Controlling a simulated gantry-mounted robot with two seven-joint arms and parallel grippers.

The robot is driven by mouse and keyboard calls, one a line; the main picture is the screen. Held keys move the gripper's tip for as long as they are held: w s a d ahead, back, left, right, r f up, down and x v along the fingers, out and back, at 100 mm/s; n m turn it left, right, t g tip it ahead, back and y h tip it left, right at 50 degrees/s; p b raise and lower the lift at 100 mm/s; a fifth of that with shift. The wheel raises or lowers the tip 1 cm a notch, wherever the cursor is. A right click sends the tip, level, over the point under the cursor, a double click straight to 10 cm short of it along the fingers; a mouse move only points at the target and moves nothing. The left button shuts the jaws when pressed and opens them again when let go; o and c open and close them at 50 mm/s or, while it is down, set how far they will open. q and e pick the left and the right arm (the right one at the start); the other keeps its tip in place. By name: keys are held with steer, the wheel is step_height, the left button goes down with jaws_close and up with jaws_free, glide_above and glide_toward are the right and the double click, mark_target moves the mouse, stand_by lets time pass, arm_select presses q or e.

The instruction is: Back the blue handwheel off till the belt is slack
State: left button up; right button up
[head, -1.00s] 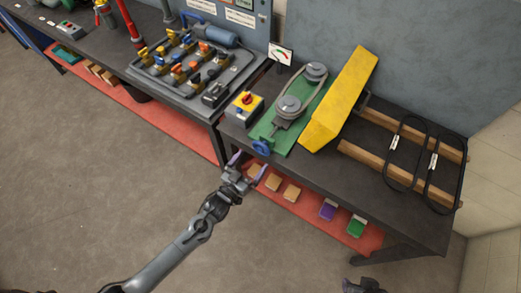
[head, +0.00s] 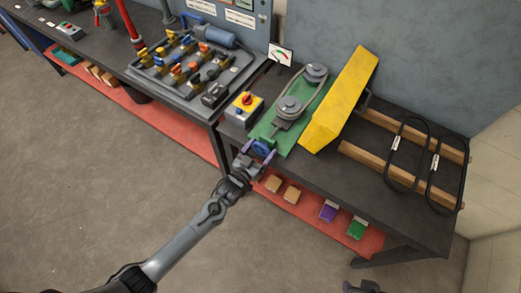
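The blue handwheel (head: 262,147) is at the front end of a green base plate (head: 295,140) on the dark bench. The belt (head: 308,92) loops around two grey pulleys (head: 290,106) on that plate. Its tension cannot be told at this size. My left gripper (head: 260,153) is at the handwheel, with its purple-tipped fingers apart on either side of the wheel. I cannot tell whether the fingers touch it. My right gripper (head: 362,287) shows only as a dark part at the bottom edge, and its fingers are not clear.
A yellow guard (head: 342,100) stands right of the belt. Spare belts (head: 407,150) lie on wooden bars at right. A dial card (head: 281,54) stands behind. A red lower shelf (head: 310,208) holds several blocks.

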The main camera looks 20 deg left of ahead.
arm_select(q)
steer(key=c, duration=0.5)
steer(key=n+p, duration=0.2)
steer(key=n, duration=0.1)
steer(key=shift+r, duration=0.15)
steer(key=shift+n, duration=1.1)
steer(key=o, duration=0.9)
steer(key=shift+s, duration=0.1)
